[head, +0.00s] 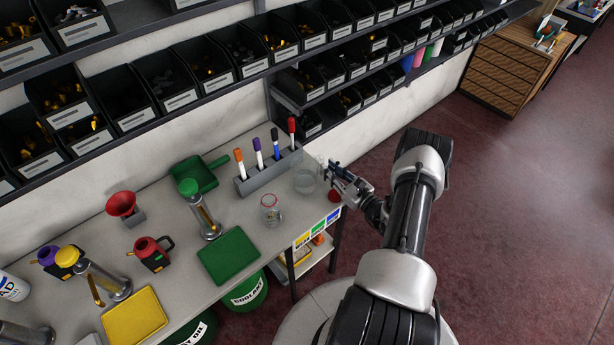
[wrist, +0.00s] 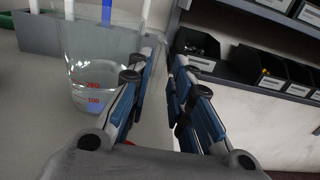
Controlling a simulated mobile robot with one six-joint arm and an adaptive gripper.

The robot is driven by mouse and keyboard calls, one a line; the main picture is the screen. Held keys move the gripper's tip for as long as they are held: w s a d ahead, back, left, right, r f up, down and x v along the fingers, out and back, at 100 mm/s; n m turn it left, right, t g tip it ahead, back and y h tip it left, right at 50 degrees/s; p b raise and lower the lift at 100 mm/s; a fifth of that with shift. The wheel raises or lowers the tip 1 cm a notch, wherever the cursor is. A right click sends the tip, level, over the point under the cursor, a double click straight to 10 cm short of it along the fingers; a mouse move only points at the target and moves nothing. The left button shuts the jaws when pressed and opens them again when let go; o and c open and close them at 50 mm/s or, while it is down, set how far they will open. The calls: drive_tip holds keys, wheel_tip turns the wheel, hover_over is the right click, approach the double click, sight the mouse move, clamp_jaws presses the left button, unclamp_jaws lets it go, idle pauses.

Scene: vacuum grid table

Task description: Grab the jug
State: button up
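A clear glass measuring jug (head: 305,181) stands upright on the grey bench near its right end. In the wrist view, the jug (wrist: 90,85) shows red marks and lies left of my fingers, its right side partly hidden by the left finger. My gripper (head: 333,172) is at the bench's right end, just right of the jug. In the wrist view, my gripper (wrist: 168,65) is open, with only empty space and wall between the fingers. I cannot tell whether the left finger touches the jug. A small red can with a handle (head: 152,254) stands further left.
A grey marker holder (head: 268,172) stands behind the jug. A small glass jar (head: 270,208) stands to its front left. A red round object (head: 334,195) is below my gripper. Shelves of black bins (head: 250,50) line the wall above. Green tray (head: 229,256) lies further left.

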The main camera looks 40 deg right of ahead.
drive_tip(key=shift+w+a, duration=0.1)
drive_tip(key=shift+w, duration=1.1)
drive_tip(key=shift+c, duration=0.6)
clamp_jaws()
